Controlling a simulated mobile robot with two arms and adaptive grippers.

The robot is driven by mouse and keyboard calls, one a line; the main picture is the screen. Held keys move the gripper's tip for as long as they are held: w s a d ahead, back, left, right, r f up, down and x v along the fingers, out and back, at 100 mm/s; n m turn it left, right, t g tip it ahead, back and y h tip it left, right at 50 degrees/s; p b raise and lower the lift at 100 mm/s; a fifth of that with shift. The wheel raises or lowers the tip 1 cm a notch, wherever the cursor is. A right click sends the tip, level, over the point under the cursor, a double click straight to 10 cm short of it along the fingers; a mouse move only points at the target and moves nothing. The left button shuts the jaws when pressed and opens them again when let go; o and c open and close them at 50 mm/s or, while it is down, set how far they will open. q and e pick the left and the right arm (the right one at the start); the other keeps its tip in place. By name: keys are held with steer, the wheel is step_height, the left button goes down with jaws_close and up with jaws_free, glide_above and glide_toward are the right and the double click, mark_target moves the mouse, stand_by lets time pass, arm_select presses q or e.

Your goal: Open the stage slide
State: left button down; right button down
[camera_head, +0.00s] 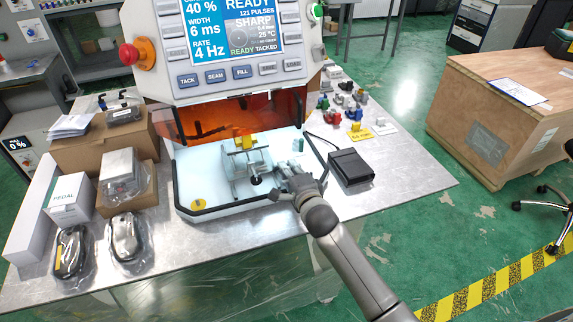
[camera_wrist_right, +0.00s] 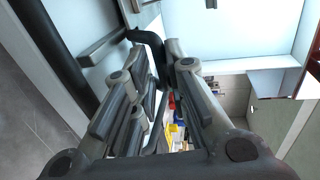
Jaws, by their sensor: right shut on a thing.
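The machine's white stage tray (camera_head: 225,207) has a dark front edge and sits in the open bay below the control panel. On it stands a grey stage fixture (camera_head: 240,188) with a yellow part (camera_head: 243,140) on top and a black knob (camera_head: 255,180) facing forward. My right gripper (camera_head: 281,185) is at the tray's front right, just right of the knob. In the wrist view its fingers (camera_wrist_right: 160,55) are closed around a dark bent handle (camera_wrist_right: 145,38), partly hidden by the fingers. My left gripper is not in view.
An orange shield (camera_head: 215,118) hangs over the bay. A black box (camera_head: 350,167) lies on the table to the right, with small coloured parts (camera_head: 345,105) behind it. Cartons and bagged items (camera_head: 125,235) crowd the left. The table's front right is clear.

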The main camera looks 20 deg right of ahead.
steer(key=p+v, duration=0.1)
steer(key=v, duration=0.3)
steer(key=f+p+v, duration=0.1)
steer(key=p+v, duration=0.1)
steer(key=v, duration=0.3)
steer(key=f+p+v, duration=0.1)
steer(key=p+v, duration=0.1)
steer(key=v, duration=0.2)
steer(key=shift+s, duration=0.45)
steer(key=shift+f, duration=0.1)
steer(key=c, duration=1.6)
jaws_free()
steer(key=shift+o, duration=0.4)
steer(key=shift+s, duration=0.1)
steer(key=shift+f, duration=0.1)
steer(key=v, duration=1.2)
